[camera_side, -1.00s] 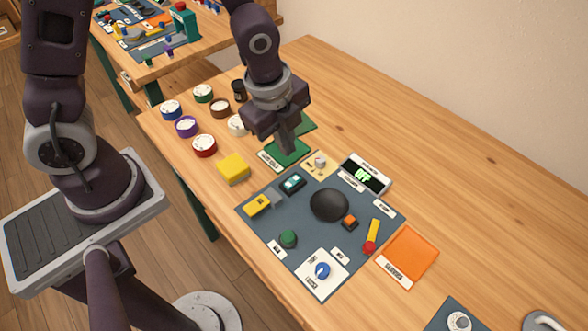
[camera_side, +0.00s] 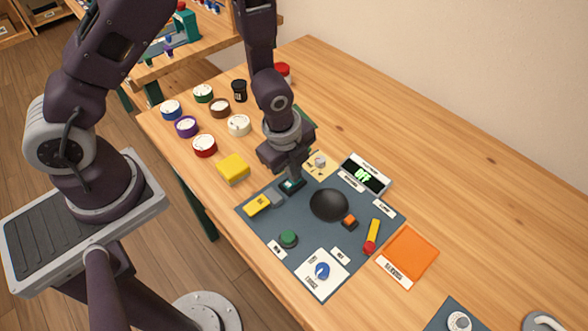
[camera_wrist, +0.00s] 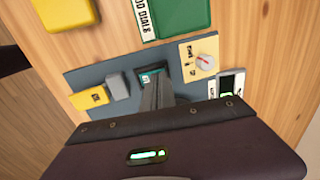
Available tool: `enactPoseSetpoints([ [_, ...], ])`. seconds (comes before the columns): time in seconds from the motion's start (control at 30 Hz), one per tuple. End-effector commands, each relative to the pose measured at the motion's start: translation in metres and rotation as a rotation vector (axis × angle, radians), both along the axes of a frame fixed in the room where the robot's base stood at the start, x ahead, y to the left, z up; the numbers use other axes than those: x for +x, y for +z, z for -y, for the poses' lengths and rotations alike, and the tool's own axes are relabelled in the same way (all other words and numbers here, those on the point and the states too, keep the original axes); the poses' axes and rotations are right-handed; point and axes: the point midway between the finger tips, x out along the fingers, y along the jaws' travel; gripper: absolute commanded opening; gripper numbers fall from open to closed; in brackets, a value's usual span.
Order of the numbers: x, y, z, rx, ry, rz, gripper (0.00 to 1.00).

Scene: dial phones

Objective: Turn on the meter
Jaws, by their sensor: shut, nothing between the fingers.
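The meter display (camera_side: 364,175) at the back right of the dark panel reads "OFF" in green; part of it shows at the right in the wrist view (camera_wrist: 232,84). A dark rocker switch with a teal face (camera_wrist: 151,74) sits at the panel's back left edge. My gripper (camera_side: 291,178) is shut and empty, pointing down at this switch. Its fingers hide part of the switch in both views. I cannot tell if the fingertips touch it. A cream plate with a small dial (camera_wrist: 201,59) lies right of the switch.
On the dark panel (camera_side: 262,232) are a yellow block (camera_side: 257,205), a black dome (camera_side: 329,205), a green button (camera_side: 288,239), a yellow-red lever (camera_side: 372,236) and a blue knob (camera_side: 322,271). A yellow box (camera_side: 233,168) and several round dials stand to the left.

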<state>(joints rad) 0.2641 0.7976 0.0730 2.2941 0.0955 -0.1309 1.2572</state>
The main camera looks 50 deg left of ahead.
Motion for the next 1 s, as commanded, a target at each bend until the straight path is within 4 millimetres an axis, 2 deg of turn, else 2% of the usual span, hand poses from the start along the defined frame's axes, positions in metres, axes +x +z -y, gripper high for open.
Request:
enactPoseSetpoints([
  [0.3, 0.007, -0.011, 0.0, -0.002, 0.002, -0.217, 0.0],
  [0.5, 0.014, -0.014, 0.0, -0.001, 0.0, -0.212, 0.0],
  [1.0, 0.012, -0.015, -0.002, 0.003, 0.0, -0.212, 0.0],
])
